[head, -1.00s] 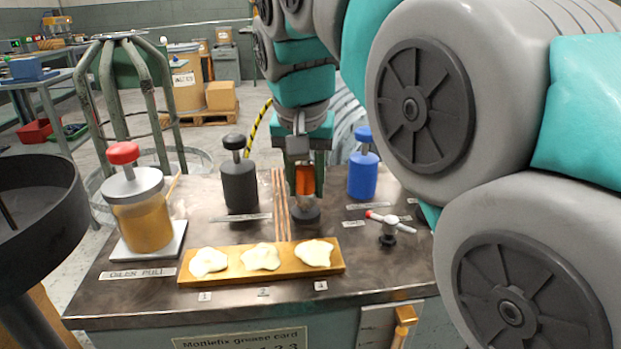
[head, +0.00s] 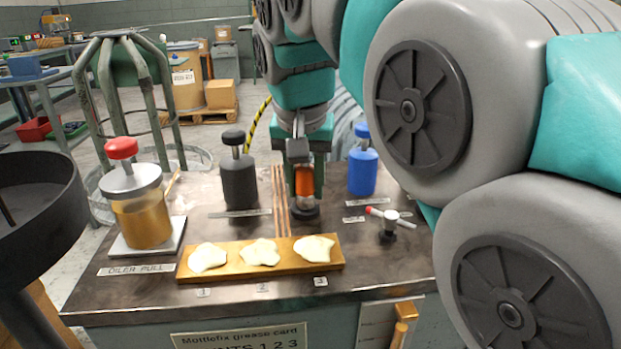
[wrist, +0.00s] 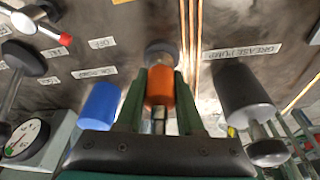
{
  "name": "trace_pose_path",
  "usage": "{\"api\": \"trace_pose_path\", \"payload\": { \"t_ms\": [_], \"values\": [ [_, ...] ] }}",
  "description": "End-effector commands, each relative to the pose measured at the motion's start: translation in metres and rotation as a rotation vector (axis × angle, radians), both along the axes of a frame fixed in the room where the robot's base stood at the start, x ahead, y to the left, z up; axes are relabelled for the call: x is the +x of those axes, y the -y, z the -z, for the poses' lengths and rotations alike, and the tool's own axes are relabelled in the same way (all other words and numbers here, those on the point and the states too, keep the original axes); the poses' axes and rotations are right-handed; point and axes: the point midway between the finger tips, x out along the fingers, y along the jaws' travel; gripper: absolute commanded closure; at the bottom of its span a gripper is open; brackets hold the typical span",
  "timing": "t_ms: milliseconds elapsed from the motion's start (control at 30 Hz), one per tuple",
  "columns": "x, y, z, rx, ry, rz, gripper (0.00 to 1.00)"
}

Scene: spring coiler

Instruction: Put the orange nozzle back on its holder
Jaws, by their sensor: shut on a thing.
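The orange nozzle (head: 304,181) is upright between the green fingers of my gripper (head: 304,190), which is shut on it. In the wrist view the nozzle (wrist: 160,87) shows between the two fingers of my gripper (wrist: 160,92). A dark round base (head: 304,211), perhaps the holder, stands on the bench directly below the nozzle. It also shows in the wrist view (wrist: 162,48), just beyond the nozzle. A pale metallic part shows between nozzle and base in the head view. I cannot tell whether the nozzle is seated on the base.
A black pump (head: 239,180) stands left of my gripper and a blue pump (head: 362,172) right of it. A red-handled valve (head: 389,222) is at front right. A wooden board (head: 225,273) with pale blobs lies in front. Copper pipes (head: 279,205) run close by on the left.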

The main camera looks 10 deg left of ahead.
Motion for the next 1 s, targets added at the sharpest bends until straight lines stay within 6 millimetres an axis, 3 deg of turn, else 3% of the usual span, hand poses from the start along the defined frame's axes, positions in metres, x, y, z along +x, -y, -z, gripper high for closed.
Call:
{"api": "trace_pose_path", "payload": {
  "t_ms": [133,167,467,767,1000],
  "values": [
    [0.000,0.000,0.002,0.000,0.001,0.000,1.00],
    [0.000,0.000,0.001,0.000,0.001,0.000,0.61],
    [0.000,0.000,0.001,0.000,0.001,0.000,0.29],
    [0.000,0.000,0.000,0.001,0.002,0.000,0.29],
    [-0.006,0.000,-0.022,0.001,0.003,0.000,0.29]
  ]
}}
